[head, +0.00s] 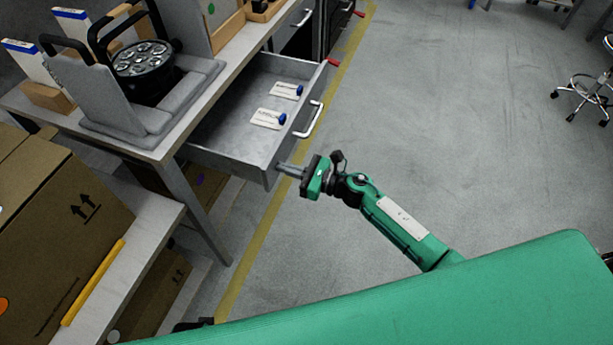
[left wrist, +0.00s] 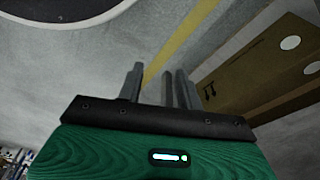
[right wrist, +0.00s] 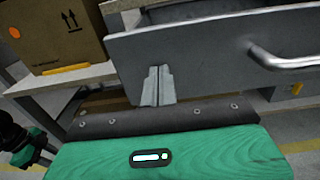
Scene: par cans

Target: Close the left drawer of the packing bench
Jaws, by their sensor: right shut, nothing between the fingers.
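The left drawer (head: 225,137) of the packing bench (head: 205,93) is pulled out, a grey metal tray with two white cards with blue parts inside. Its silver handle (head: 310,120) is on the front panel, which also shows in the right wrist view (right wrist: 215,50). My right gripper (head: 283,168) is shut and empty, its fingertips at the near end of the front panel, left of the handle in the right wrist view; I cannot tell whether they touch. My left gripper (left wrist: 158,85) shows in its wrist view with a gap between the fingers, holding nothing, above the floor.
A black par can (head: 145,62) stands in grey foam on the bench top. Cardboard boxes (head: 75,225) sit on a lower table at the left. A red handle (head: 334,62) sticks out beyond the drawer's far end. The floor at the right is clear up to a stool (head: 585,90).

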